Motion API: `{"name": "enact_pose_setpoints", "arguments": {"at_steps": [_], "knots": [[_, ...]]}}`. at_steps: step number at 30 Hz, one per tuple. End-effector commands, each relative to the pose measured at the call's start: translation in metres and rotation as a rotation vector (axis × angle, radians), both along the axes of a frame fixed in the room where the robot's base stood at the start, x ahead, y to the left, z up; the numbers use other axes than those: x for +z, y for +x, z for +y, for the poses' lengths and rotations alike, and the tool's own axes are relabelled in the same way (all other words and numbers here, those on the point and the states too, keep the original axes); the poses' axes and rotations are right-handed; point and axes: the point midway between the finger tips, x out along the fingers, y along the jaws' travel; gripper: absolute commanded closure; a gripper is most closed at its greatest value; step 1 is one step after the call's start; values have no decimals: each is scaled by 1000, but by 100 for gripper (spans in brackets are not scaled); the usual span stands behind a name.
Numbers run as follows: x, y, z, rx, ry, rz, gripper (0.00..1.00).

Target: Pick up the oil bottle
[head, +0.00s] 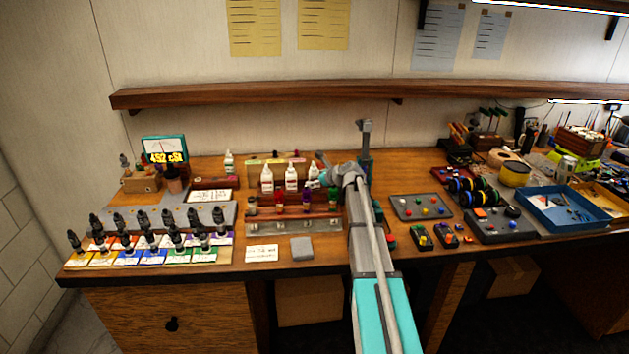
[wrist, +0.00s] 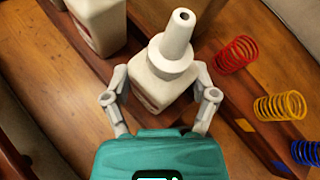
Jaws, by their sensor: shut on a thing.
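The oil bottle (wrist: 165,80) is white with a tapered nozzle and a collar. In the wrist view my gripper (wrist: 160,108) has a finger on each side of its body and is shut on it. In the head view the bottle (head: 313,172) is the right-hand one of a row of white bottles, with my gripper (head: 319,182) against its right side. I cannot tell whether its base touches the wooden rack (wrist: 130,70). Its lower body is partly hidden by my gripper.
Two similar white bottles (head: 267,179) (head: 291,178) stand left of it. Red (wrist: 236,54), yellow (wrist: 279,106) and blue (wrist: 306,152) springs lie to the right in the wrist view. A wall shelf (head: 250,94) runs above the workbench.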

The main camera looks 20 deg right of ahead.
Motion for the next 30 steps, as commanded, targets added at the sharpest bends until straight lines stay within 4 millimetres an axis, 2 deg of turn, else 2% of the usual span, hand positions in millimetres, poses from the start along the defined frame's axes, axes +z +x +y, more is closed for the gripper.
{"name": "enact_pose_setpoints", "arguments": {"at_steps": [10,11,14,30], "knots": [[4,0,-1,-1,-2,0,75],[5,0,-1,-1,-2,0,83],[10,0,-1,-1,-2,0,83],[62,0,0,0,-1,0,84]]}}
